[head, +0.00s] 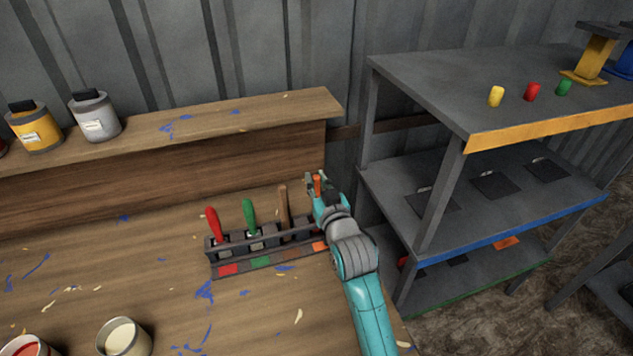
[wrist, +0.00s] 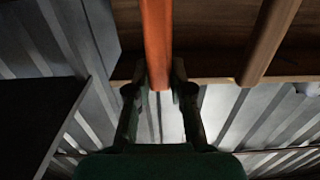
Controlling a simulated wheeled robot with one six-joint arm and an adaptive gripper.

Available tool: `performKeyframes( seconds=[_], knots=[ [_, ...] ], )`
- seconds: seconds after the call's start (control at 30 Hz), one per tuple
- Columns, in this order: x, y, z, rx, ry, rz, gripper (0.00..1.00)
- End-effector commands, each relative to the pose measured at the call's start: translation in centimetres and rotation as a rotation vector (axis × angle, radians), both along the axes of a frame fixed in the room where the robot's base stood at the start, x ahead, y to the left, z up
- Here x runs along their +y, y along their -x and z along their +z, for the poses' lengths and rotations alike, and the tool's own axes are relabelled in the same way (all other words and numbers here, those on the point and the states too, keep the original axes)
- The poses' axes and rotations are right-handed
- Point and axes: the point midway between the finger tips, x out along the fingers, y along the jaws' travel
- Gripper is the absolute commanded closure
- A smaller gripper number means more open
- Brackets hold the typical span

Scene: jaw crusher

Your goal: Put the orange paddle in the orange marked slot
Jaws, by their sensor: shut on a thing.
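My gripper (head: 319,184) is shut on the orange paddle (head: 317,185), above the right end of the rack. In the wrist view the orange paddle (wrist: 156,42) stands between the two fingers (wrist: 159,90). The dark rack (head: 214,265) lies on the workbench, with red, green, brown and orange marks along its front. The orange mark (head: 320,246) is at its right end, and my arm partly covers that area. The paddle's lower part is hidden, so I cannot tell whether it is in the slot.
A red paddle (head: 213,224), a green paddle (head: 249,215) and a brown paddle (head: 283,205) stand in the rack. The brown one is nearest my gripper. A raised wooden shelf (head: 250,110) runs behind. A grey metal shelf unit (head: 440,80) stands close on the right.

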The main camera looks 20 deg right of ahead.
Motion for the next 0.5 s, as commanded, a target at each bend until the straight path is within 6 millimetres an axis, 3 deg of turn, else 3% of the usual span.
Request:
performKeyframes(
  seconds=[0.37,0.4,0.5],
  knots=[
    [0.00,-0.01,-0.48,-0.001,0.000,0.000,1.00],
    [0.00,-0.01,-0.49,-0.001,0.000,0.000,0.74],
    [0.00,-0.01,-0.46,-0.001,0.000,0.000,0.54]
  ],
)
